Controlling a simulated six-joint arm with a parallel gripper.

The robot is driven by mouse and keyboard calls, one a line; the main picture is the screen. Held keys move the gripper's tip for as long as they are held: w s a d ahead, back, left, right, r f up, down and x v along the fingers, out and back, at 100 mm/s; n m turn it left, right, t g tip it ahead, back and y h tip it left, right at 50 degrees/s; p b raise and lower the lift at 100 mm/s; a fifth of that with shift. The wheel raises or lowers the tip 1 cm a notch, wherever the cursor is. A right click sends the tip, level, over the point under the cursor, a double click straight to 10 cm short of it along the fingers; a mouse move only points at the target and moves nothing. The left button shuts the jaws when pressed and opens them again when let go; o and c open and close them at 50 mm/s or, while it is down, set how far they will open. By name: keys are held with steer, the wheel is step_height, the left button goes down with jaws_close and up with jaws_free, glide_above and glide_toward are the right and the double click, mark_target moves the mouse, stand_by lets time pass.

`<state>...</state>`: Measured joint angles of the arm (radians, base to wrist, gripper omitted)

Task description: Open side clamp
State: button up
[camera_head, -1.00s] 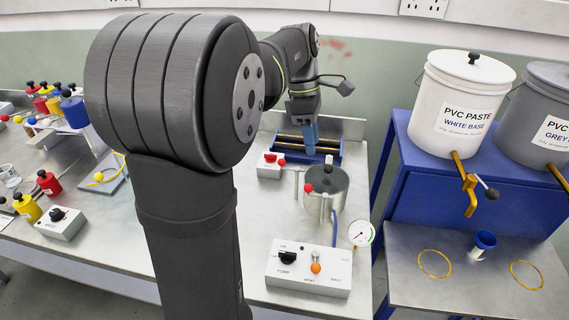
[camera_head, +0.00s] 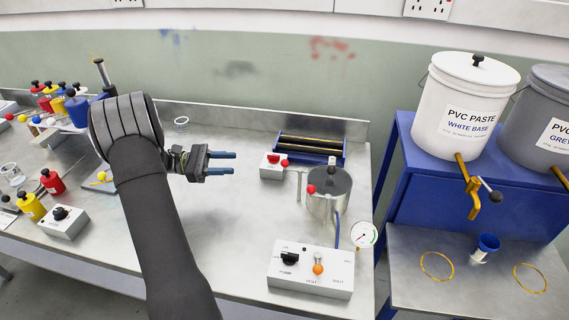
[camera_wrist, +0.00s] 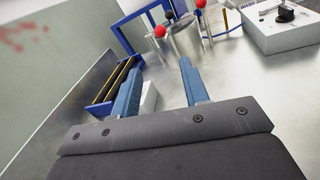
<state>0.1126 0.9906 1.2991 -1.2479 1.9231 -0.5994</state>
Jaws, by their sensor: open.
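A metal pot (camera_head: 331,207) stands on the bench right of centre. One red-ball handle (camera_head: 311,189) is at its left side, and a second red ball (camera_head: 284,163) sits farther left, near a thin post. I cannot tell which one belongs to the side clamp. The pot (camera_wrist: 188,46) and a red ball (camera_wrist: 160,31) also show at the top of the wrist view. My gripper (camera_head: 233,163) is open and empty, level above the bench, its blue fingers pointing right toward the pot but well short of it. The fingers (camera_wrist: 160,70) are apart in the wrist view.
A white control box (camera_head: 311,270) and a gauge (camera_head: 364,235) are in front. Paint bottles (camera_head: 52,181) crowd the left.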

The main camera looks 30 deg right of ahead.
mark_target(285, 163)
steer(key=x, duration=1.7)
steer(key=shift+s+d, duration=0.1)
jaws_close()
